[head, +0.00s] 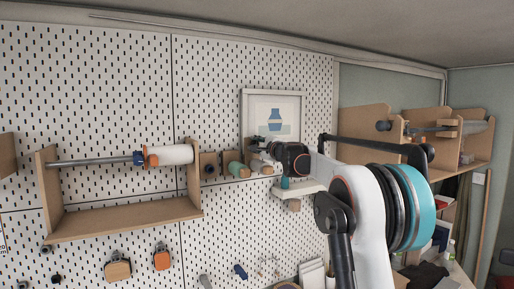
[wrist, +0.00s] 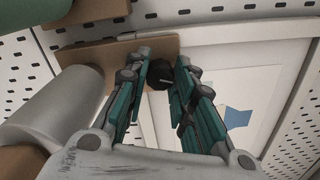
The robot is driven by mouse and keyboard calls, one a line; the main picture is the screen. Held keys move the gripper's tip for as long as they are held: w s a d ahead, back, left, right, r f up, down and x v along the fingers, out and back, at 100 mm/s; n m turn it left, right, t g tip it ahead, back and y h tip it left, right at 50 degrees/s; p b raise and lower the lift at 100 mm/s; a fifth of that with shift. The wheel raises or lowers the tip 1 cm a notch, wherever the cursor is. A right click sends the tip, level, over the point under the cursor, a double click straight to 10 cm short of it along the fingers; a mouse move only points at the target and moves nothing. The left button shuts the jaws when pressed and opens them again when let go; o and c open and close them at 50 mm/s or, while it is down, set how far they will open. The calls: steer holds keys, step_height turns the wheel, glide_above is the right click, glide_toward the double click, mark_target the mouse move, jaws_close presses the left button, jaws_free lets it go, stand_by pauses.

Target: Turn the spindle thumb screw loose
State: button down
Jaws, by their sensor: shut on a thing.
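In the wrist view, a small black knob, which looks like the spindle thumb screw (wrist: 160,76), sits between the two fingertips of my gripper (wrist: 160,88). The teal and grey fingers are closed on it from both sides. Behind it is a wooden end piece (wrist: 85,65) on the pegboard wall. The screw is too small to make out there.
A white roll (wrist: 55,105) lies close left of my fingers, with a green roll (wrist: 20,22) beyond. The framed picture (wrist: 215,60) is close on the right. In the head view, a wooden rack (head: 120,222) holds a rod with another white roll (head: 172,155).

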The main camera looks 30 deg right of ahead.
steer(key=shift+n, duration=1.9)
steer(key=c, duration=1.3)
jaws_free()
steer(key=shift+a, duration=0.1)
steer(key=shift+c, duration=0.2)
steer(key=shift+s, duration=0.15)
steer(key=s, duration=1.1)
steer(key=shift+s+d, duration=0.25)
steer(key=shift+s, duration=0.1)
